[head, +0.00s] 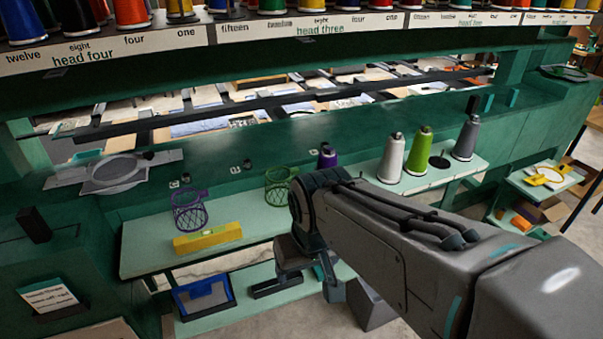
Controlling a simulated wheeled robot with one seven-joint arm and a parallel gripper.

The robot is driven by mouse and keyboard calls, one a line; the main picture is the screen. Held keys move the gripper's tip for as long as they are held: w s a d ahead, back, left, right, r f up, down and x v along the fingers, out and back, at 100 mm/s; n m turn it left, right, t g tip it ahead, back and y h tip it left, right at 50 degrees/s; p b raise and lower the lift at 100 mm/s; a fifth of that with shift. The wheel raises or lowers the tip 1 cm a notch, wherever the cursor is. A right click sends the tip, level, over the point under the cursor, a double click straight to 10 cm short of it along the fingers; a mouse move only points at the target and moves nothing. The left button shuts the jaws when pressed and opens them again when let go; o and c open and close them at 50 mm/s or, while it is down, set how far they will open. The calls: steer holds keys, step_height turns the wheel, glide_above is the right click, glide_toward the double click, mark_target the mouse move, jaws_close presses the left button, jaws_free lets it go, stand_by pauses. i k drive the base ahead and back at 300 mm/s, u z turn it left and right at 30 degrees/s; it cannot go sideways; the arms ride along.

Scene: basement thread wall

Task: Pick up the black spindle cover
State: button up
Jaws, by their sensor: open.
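A small black block (34,225) stands on the dark green surface at the far left; it may be the black spindle cover, but I cannot tell for sure. A black, low piece (277,286) lies on the lower shelf, and a flat dark disc (438,163) lies beside the grey cone on the upper shelf. My arm reaches in from the lower right and bends down at the middle. My gripper (331,283) hangs in front of the shelves, small and partly hidden by the arm. It is open, and I see nothing held in it.
The pale shelf (145,255) carries a yellow level (207,238), purple (190,210) and green (280,187) mesh baskets, and white (391,158), green (420,150) and grey (466,138) cones. A round grey hoop (121,172) sits at left.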

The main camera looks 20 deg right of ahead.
mark_target(29, 219)
steer(key=u, duration=0.2)
steer(key=k, duration=0.25)
steer(key=z, duration=0.65)
steer(key=i, duration=0.5)
steer(key=u, duration=1.95)
steer(key=k, duration=0.2)
steer(key=u, duration=0.15)
